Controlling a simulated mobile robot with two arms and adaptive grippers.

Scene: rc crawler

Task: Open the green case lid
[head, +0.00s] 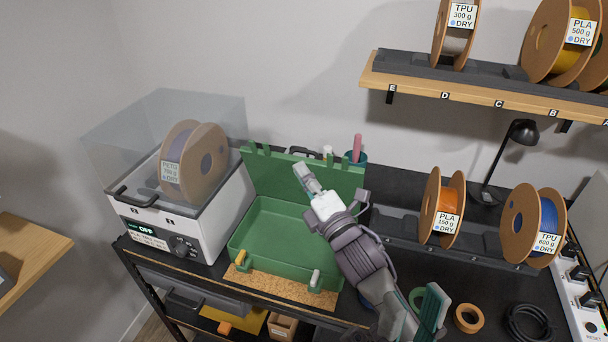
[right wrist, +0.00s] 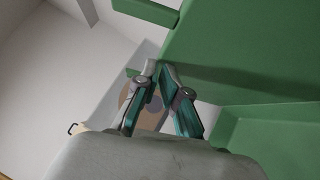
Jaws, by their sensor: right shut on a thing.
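The green case (head: 275,235) stands on the workbench with its base open and empty. Its lid (head: 262,176) is raised roughly upright at the back, and the lid also shows close up in the right wrist view (right wrist: 245,50). My right gripper (head: 300,172) is at the lid, its fingertips closed together at the lid's edge in the right wrist view (right wrist: 155,70). The exact contact is partly hidden. Yellow (head: 240,257) and grey (head: 315,280) latches sit on the case front.
A filament dryer (head: 190,220) with a clear cover stands close left of the case. A cup with a pink-handled tool (head: 357,148) is behind the lid. Spools (head: 441,207) stand at the right. A shelf (head: 480,92) hangs above.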

